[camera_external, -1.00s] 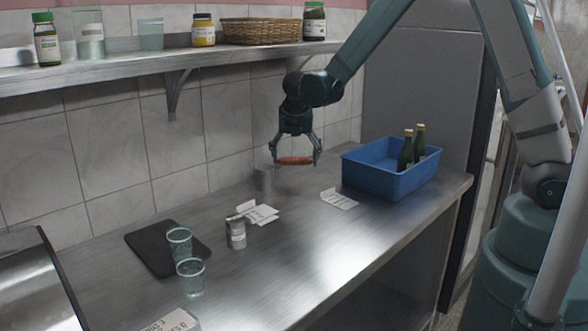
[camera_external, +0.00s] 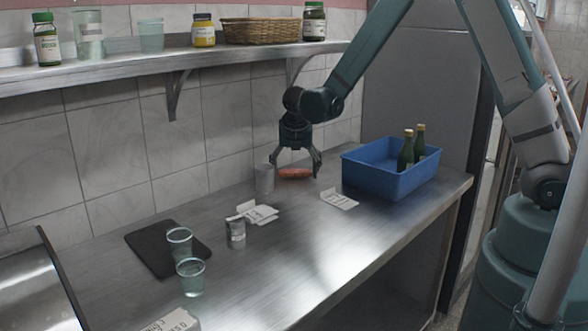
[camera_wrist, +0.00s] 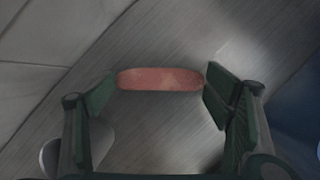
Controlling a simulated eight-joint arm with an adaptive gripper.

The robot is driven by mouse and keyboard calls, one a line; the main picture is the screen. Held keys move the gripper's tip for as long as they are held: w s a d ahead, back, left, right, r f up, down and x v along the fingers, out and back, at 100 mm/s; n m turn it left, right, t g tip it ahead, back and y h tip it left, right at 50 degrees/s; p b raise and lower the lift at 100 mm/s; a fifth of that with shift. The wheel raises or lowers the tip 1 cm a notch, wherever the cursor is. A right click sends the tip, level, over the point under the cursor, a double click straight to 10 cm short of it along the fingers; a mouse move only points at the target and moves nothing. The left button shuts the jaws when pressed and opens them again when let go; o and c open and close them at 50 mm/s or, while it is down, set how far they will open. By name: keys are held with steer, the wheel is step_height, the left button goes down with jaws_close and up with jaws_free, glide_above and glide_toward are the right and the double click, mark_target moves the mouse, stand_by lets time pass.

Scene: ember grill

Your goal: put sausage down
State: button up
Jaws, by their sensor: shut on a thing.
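A reddish-brown sausage (camera_external: 295,173) is between the two fingers of my gripper (camera_external: 296,168), low over the steel counter, near the wall. In the wrist view the sausage (camera_wrist: 160,79) lies crosswise and spans the gap between the green finger pads, which press on its two ends. My gripper is shut on it. From these views I cannot tell whether the sausage touches the counter.
A grey can (camera_external: 264,179) stands close to the left of my gripper. A blue crate (camera_external: 392,183) with two green bottles (camera_external: 406,152) stands to the right. Paper cards (camera_external: 258,214), a small tin (camera_external: 236,234) and glasses (camera_external: 191,277) are nearer; a shelf (camera_external: 110,70) is above.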

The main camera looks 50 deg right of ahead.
steer(key=shift+f, duration=0.15)
steer(key=o, duration=1)
steer(key=shift+r, duration=0.25)
steer(key=v, duration=0.7)
steer(key=shift+r, duration=0.15)
